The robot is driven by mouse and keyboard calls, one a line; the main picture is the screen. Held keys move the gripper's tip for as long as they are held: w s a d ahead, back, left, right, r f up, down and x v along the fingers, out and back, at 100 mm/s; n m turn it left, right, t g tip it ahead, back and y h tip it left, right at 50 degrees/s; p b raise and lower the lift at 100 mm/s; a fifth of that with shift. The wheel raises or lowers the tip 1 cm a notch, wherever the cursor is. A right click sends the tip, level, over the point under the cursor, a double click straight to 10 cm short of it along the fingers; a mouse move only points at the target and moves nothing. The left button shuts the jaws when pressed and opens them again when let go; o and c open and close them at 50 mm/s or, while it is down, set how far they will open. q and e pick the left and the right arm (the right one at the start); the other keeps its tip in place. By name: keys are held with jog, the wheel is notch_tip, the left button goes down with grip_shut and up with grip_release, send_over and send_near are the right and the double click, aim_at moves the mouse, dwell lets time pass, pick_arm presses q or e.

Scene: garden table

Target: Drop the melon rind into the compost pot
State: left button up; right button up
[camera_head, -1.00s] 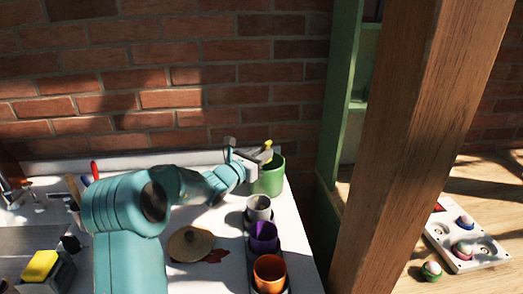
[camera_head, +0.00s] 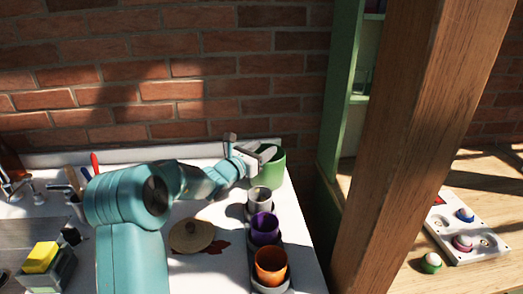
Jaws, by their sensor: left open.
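The green pot (camera_head: 272,174), which I take for the compost pot, stands upright at the back right corner of the white table. My left gripper (camera_head: 259,153) is open at the left side of the pot's mouth, with its fingers over the rim. Nothing shows between the fingers. The melon rind is not visible now. The inside of the pot is mostly hidden by the gripper and the near wall, so I cannot tell what lies in it. My right gripper is out of view.
A row of grey, purple (camera_head: 265,228) and orange (camera_head: 271,266) cups stands in front of the pot. A round tan lid-like thing (camera_head: 192,236) lies left of them. A yellow sponge (camera_head: 41,257) sits by the sink. A wooden post (camera_head: 405,150) rises at right.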

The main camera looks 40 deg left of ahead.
pick_arm(q)
jog(key=shift+w, duration=0.1)
notch_tip(320, 180, up, 7)
jog(key=p, duration=0.3)
jog(key=shift+p, duration=0.4)
